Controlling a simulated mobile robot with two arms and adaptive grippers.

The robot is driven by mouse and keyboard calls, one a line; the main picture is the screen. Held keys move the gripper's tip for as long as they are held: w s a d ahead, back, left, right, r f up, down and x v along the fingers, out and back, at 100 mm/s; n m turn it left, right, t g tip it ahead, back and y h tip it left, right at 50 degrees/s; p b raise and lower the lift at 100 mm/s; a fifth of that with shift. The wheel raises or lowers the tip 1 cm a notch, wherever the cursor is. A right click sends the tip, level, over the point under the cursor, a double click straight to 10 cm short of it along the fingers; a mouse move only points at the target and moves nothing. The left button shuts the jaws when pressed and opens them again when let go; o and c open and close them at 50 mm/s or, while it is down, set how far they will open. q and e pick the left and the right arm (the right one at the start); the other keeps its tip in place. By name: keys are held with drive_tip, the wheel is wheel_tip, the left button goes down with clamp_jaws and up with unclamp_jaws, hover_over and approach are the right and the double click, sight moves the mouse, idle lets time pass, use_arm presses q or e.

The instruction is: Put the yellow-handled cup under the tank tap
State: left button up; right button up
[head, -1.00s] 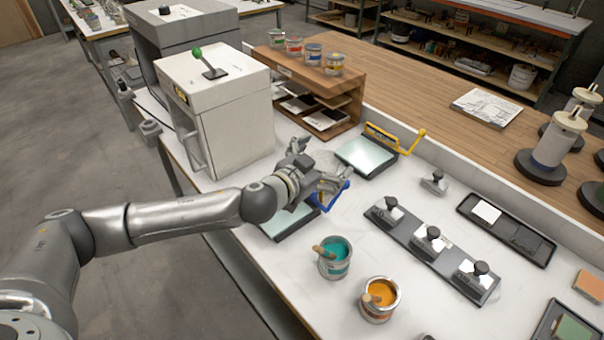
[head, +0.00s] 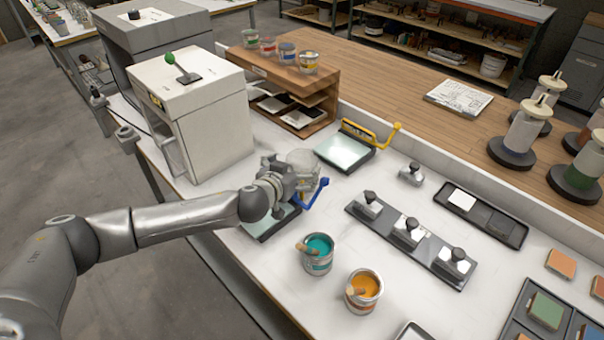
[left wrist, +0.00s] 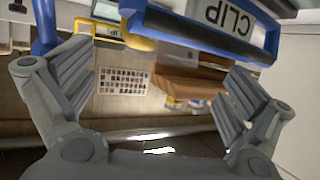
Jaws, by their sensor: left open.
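I cannot pick out a yellow-handled cup for sure. A yellow handle (head: 397,130) shows in the head view on a clip-like stand with a pale glass plate (head: 345,153). A translucent rounded shape (head: 303,158) shows just behind my left gripper (head: 302,180); I cannot tell if it is a cup. My left gripper is open, beside a blue-handled clip stand (head: 312,195). In the left wrist view the open fingers (left wrist: 160,80) flank an empty gap, and the blue frame marked CLIP (left wrist: 225,15) is close. The tanks (head: 522,130) stand at right; their taps are not clear. My right gripper is not in view.
A white press (head: 215,125) stands left of my gripper. Paint cans, teal (head: 318,255) and orange (head: 363,293), stand in front. A rack of stamps (head: 410,240) and a black tray (head: 485,215) lie right. A wooden shelf unit (head: 318,95) is behind.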

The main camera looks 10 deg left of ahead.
sight(299, 164)
use_arm(q)
drive_tip(key=shift+f+p+x, duration=0.2)
drive_tip(key=shift+p+x, duration=0.45)
drive_tip(key=shift+x, duration=1.75)
drive_tip(key=shift+s+a, duration=0.1)
drive_tip(key=shift+c, duration=0.4)
drive_tip(key=c, duration=0.8)
drive_tip(key=shift+r, duration=0.15)
